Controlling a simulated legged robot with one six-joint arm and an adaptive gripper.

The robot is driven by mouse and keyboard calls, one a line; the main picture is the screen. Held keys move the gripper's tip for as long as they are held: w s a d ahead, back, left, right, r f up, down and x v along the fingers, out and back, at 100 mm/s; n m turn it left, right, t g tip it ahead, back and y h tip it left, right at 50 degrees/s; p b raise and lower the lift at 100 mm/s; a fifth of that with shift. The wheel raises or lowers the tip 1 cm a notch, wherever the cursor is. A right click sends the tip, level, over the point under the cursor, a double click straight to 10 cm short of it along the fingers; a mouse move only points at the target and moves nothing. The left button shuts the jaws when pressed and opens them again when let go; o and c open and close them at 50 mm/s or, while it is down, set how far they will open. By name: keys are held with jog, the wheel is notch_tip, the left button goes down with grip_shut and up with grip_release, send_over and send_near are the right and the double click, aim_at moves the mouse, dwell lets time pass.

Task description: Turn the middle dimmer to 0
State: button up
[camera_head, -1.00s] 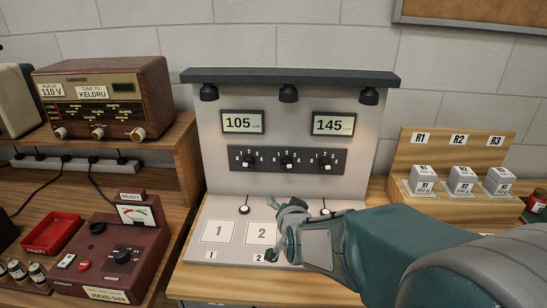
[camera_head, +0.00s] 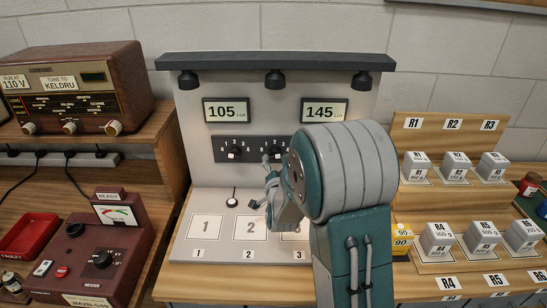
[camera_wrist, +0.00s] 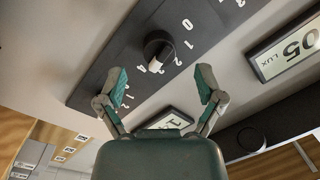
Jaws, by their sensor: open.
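The dark dimmer strip (camera_head: 251,143) sits on the upright grey panel below two lux displays reading 105 (camera_head: 231,111) and 145 (camera_head: 323,110). The left dimmer (camera_head: 234,153) is in plain view; the right one is hidden behind my arm. My gripper (camera_head: 270,162) is close before the middle dimmer, covering part of it. In the wrist view my gripper (camera_wrist: 162,78) is open and empty, its fingers on either side of the middle dimmer's black knob (camera_wrist: 157,46) and apart from it. Its white pointer aims away from the 0 mark, toward the high numbers; the exact number is unclear.
Three lamps hang from the dark top bar (camera_head: 275,62). Numbered squares lie on the base board (camera_head: 188,222). A maroon meter box (camera_head: 107,246) and a radio (camera_head: 75,90) stand at left. A stepped rack of white blocks (camera_head: 445,132) is at right. A black cylinder (camera_wrist: 250,140) shows in the wrist view.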

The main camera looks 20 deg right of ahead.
aim_at(275, 158)
jog(key=x, duration=0.4)
jog(key=shift+d, duration=0.2)
jog(key=shift+a, duration=0.1)
jog(key=c, duration=1.2)
jog(key=shift+o, duration=0.2)
